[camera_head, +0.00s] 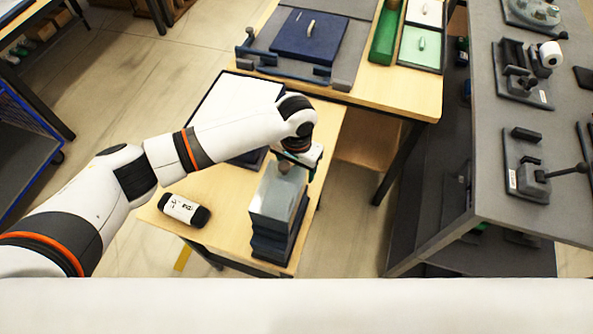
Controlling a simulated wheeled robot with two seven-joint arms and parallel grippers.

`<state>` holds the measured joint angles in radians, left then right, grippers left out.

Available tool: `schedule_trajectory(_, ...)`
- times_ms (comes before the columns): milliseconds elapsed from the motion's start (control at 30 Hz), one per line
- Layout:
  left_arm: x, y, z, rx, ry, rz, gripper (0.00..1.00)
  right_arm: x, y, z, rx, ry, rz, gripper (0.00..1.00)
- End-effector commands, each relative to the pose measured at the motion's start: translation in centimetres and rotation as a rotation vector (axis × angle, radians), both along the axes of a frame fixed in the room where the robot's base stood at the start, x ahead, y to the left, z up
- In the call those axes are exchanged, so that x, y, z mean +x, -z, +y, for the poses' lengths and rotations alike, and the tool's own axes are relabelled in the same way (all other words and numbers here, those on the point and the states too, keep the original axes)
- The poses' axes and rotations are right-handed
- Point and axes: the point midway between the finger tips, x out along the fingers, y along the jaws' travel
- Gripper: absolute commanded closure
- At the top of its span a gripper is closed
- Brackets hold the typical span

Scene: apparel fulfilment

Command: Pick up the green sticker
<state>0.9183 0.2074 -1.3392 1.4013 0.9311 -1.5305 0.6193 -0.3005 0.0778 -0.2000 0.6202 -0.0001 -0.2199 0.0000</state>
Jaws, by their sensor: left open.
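A light green square piece (419,47) with a small pale knob lies in a dark tray on the far wooden table; it looks like the green sticker. A white square piece (426,12) with a similar knob lies just behind it. My left arm reaches in from the left over the nearer table. My left gripper (297,164) points down just above a pale, shiny-topped stack (276,196) and is open. Its fingers are small and partly hidden by the wrist, so I cannot tell whether they touch the stack. The green piece is well to the right and beyond the gripper. My right gripper is not in view.
A long green tray (386,36) stands left of the green piece. A dark blue garment-like square (309,36) lies on a grey board. A black-and-white handheld device (184,209) lies on the near table. A grey shelf (490,180) with fixtures stands at right.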

Motion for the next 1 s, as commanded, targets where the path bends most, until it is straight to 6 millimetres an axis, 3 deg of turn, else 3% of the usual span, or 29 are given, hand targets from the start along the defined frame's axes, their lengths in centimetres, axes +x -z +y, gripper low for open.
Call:
schedule_trajectory(600, 0.0, 0.44, -0.01, 0.0, 0.0, 0.0, 0.32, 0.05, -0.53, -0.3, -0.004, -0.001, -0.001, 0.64)
schedule_trajectory(633, 0.0, 0.44, -0.01, 0.0, 0.0, 0.0, 0.33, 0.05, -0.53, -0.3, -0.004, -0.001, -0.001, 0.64)
schedule_trajectory(833, 0.0, 0.43, -0.01, 0.0, 0.0, 0.0, 0.65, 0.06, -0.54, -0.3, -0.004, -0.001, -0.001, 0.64)
schedule_trajectory(1000, 0.0, 0.43, -0.01, 0.0, 0.0, 0.0, 0.66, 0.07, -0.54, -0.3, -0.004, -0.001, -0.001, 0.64)
